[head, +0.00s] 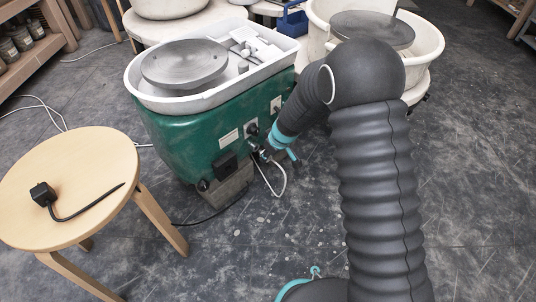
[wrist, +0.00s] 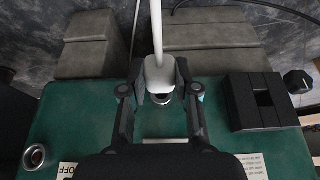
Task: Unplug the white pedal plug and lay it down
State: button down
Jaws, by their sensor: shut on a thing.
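The white pedal plug (wrist: 160,74) is between the fingers of my gripper (wrist: 163,88) in the wrist view, and its white cable runs up out of that picture. My gripper is shut on it. A round metal-rimmed fitting shows just below the plug on the green wheel housing (wrist: 80,125). I cannot tell whether the plug is still seated in it. In the head view my gripper (head: 264,153) is at the side of the green pottery wheel (head: 185,135), and the white cable (head: 276,188) hangs in a loop below it.
A round wooden stool (head: 85,165) stands at the left, with a black plug (head: 42,194) and short black cord on it. Most of its top is bare. A black box (wrist: 262,101) sits on the housing right of my gripper. Another wheel (head: 372,30) stands behind my arm.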

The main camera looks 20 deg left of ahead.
jog(key=shift+s+d, duration=0.4)
jog(key=shift+d, duration=0.3)
